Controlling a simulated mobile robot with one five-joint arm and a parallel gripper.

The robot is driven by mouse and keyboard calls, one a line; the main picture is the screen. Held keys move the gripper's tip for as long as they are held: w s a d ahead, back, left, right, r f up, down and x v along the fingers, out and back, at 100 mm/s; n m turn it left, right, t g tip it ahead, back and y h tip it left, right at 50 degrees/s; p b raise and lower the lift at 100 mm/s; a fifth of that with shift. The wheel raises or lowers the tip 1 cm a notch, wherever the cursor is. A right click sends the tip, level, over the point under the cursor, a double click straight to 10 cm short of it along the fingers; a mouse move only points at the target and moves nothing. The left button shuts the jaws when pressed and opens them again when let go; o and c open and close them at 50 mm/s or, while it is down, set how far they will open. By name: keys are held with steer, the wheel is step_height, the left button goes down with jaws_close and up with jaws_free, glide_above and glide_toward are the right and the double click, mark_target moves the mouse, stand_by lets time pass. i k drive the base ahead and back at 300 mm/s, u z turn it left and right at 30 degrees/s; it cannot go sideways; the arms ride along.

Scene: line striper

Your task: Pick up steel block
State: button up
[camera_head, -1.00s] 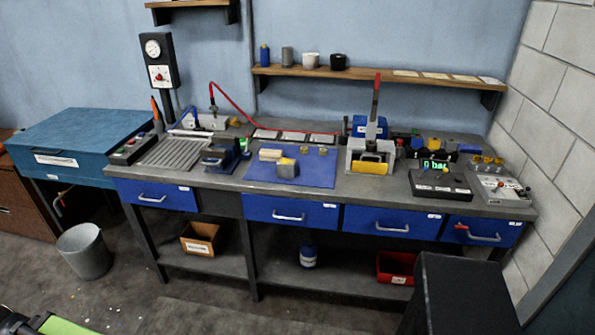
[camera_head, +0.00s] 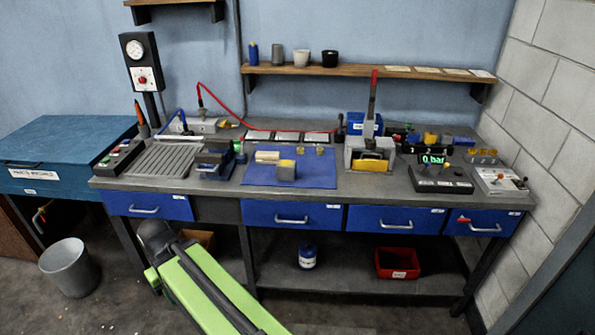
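A blue mat (camera_head: 318,178) lies on the workbench, left of the middle. On it stands a small grey block with a yellowish patch (camera_head: 286,171), which looks most like the steel block, though its material is hard to tell. My green arm shows at the lower left in front of the bench, below the bench top and apart from the blocks. My gripper cannot be made out.
A small blue vise (camera_head: 214,160) stands left of the mat. A lever press (camera_head: 370,150) stands right of it, with control boxes (camera_head: 440,178) farther right. Blue drawers (camera_head: 290,215) line the bench front. A grey bin (camera_head: 70,267) stands on the floor at left.

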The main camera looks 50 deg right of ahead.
mark_target(285, 169)
steer(key=i, duration=1.25)
